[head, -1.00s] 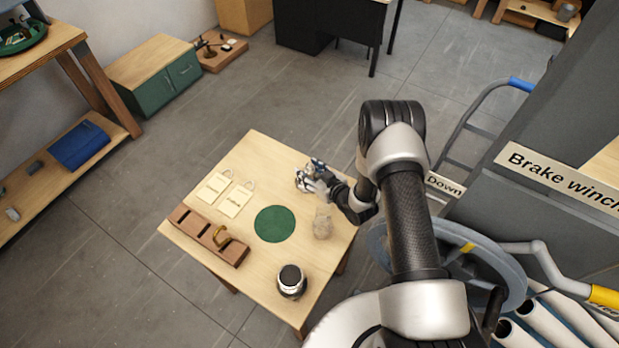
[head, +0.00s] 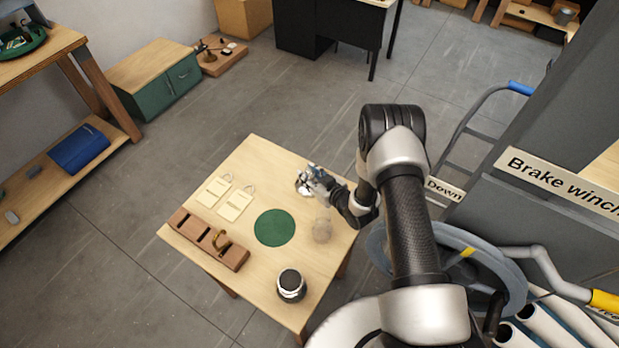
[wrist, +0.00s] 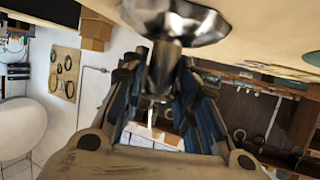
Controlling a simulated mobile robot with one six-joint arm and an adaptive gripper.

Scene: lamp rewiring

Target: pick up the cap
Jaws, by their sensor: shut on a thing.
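The cap appears to be the shiny, flared metal piece (wrist: 175,22) with a narrow stem, seen at the top of the wrist view. My gripper (wrist: 160,95) is shut on its stem, with a finger on each side. In the head view my gripper (head: 317,178) is over the far right part of the wooden table (head: 255,155). The metal piece (head: 302,187) shows partly there beside the fingers. The pale tabletop lies close to its flared end in the wrist view; I cannot tell whether they touch.
A clear rounded object (head: 322,230) stands near my wrist. A green round mat (head: 274,228), a black-and-white container (head: 291,285), two pale tags (head: 235,205) and a brown slotted rack (head: 185,225) are on the table. A large wheel (head: 505,275) is at right.

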